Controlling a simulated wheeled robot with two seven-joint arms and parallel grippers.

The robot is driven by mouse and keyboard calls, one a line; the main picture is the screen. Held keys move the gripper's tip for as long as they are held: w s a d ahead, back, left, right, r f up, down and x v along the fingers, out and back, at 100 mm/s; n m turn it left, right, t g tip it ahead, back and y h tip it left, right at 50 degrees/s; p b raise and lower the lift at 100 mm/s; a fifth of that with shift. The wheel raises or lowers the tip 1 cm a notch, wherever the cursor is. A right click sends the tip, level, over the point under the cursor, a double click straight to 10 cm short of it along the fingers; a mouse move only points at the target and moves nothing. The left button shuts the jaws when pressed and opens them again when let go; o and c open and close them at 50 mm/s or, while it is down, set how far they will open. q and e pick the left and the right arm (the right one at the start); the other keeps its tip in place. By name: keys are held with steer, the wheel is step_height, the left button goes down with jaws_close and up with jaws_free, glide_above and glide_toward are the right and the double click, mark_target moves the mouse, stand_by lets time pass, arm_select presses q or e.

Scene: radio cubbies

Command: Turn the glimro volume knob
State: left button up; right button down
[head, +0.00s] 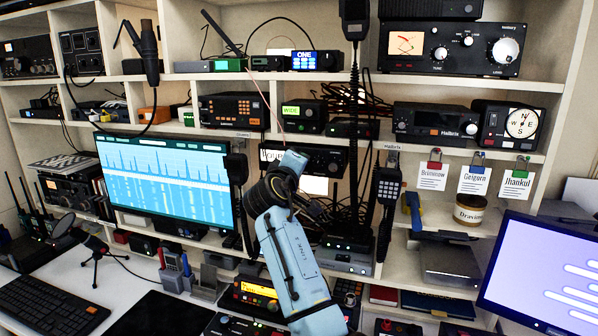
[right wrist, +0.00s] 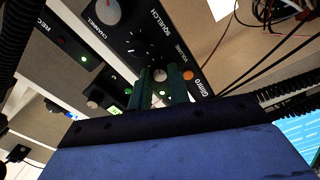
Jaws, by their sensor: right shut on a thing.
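The glimro radio (right wrist: 135,42) is a black panel in the right wrist view, with "Glimro", "SQUELCH", "VOLUME" and "CHANNEL" printed on it. Its small volume knob (right wrist: 160,75) shows between the fingertips of my right gripper (right wrist: 161,82). The gripper is shut on that knob, with a finger on each side. In the head view, my right arm reaches up to a black radio (head: 325,158) on the middle shelf, and my wrist hides its left part and the fingertips. My left gripper is not in view.
A larger grey knob (right wrist: 105,10) and an orange button (right wrist: 188,75) share the panel. A black handset (head: 385,195) and cables hang right of my wrist. A monitor (head: 165,180) stands close on the left. More radios fill the surrounding cubbies.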

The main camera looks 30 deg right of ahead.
steer(key=shift+m, duration=0.3)
stand_by(0.4)
steer(key=c, duration=1.6)
jaws_free()
steer(key=shift+a, duration=0.15)
steer(key=v, duration=1.3)
steer(key=shift+s+b, duration=0.15)
steer(key=shift+b, duration=0.3)
